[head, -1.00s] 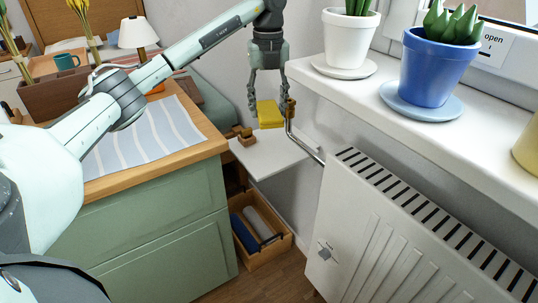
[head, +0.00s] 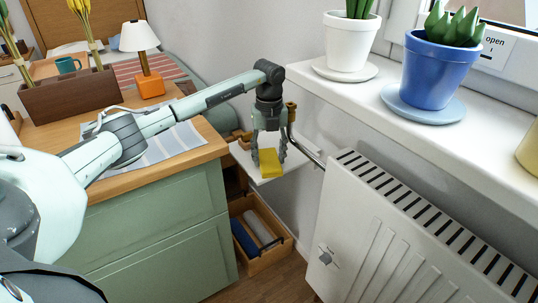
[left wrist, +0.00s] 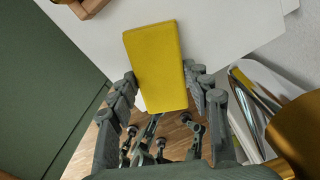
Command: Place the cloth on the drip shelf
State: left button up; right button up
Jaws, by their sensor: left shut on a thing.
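The cloth is a folded yellow block (head: 270,164), held between the fingers of my left gripper (head: 268,158). It also shows in the left wrist view (left wrist: 157,65), with a finger on each side of its near end. The drip shelf is the white panel (head: 290,165) between the green cabinet and the radiator. In the head view the cloth is over the shelf, close to its surface; I cannot tell whether it touches. In the left wrist view the white shelf (left wrist: 225,35) lies behind the cloth. My right gripper is not in view.
A brass valve and pipe (head: 291,112) stand right beside the left gripper. The white radiator (head: 400,230) is to the right, under the sill with potted plants. An open drawer (head: 262,262) with rolled items is below the shelf. A wooden piece (head: 243,138) sits at the shelf's back left.

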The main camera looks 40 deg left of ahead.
aim_at(269, 159)
pick_arm(q)
jog(key=o, duration=0.8)
jog(key=shift+c, duration=0.2)
notch_tip(269, 159, up, 12)
jog(key=shift+r, duration=0.1)
